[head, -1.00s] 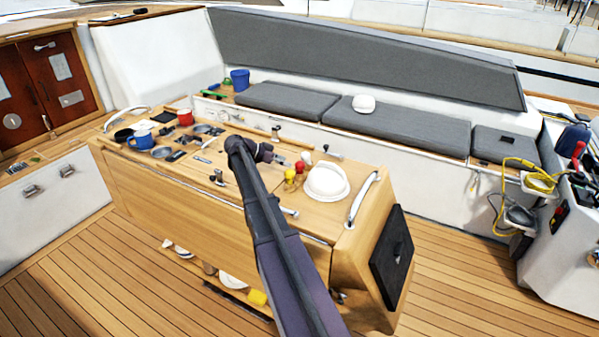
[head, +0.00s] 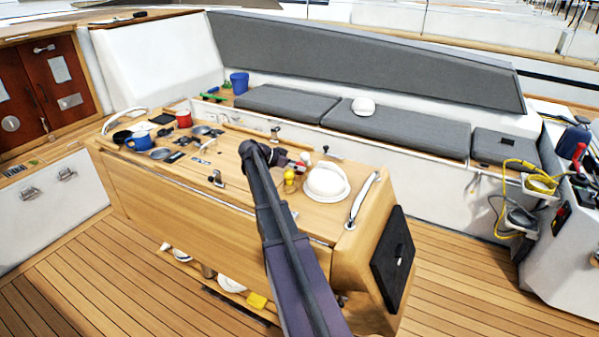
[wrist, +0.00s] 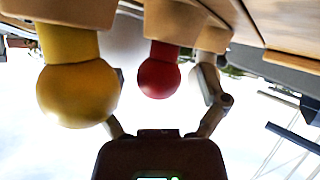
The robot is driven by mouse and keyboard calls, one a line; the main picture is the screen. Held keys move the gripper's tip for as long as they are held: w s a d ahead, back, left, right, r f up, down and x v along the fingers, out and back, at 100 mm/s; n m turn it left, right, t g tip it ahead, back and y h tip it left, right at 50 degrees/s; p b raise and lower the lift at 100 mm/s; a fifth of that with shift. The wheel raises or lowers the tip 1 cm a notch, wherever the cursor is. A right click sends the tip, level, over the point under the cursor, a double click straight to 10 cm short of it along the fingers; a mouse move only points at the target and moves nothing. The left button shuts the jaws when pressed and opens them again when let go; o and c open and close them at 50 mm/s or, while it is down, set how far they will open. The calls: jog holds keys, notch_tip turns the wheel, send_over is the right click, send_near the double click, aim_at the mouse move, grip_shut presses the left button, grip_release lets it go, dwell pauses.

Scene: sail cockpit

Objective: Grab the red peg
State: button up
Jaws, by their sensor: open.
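The red peg (wrist: 159,72) shows in the wrist view as a round red knob on a pale wooden base, near the middle. My gripper (wrist: 163,80) is open, with one finger on each side of the red peg in the picture. I cannot tell whether either finger touches it. The yellow peg (wrist: 78,92) is larger and nearer at left and partly covers the left finger. In the head view the yellow peg (head: 289,177) stands on the wooden table, and my gripper (head: 288,160) is beside it. The red peg is mostly hidden there.
A white dome-shaped object (head: 326,181) stands just right of the pegs on the table (head: 240,187). A blue mug (head: 140,141), a red mug (head: 184,118) and small hardware crowd the table's left half. Another pale peg-like piece (wrist: 213,38) is close by the right finger.

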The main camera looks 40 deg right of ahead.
jog(key=shift+d, duration=0.1)
dwell(0.5)
jog(key=c, duration=1.1)
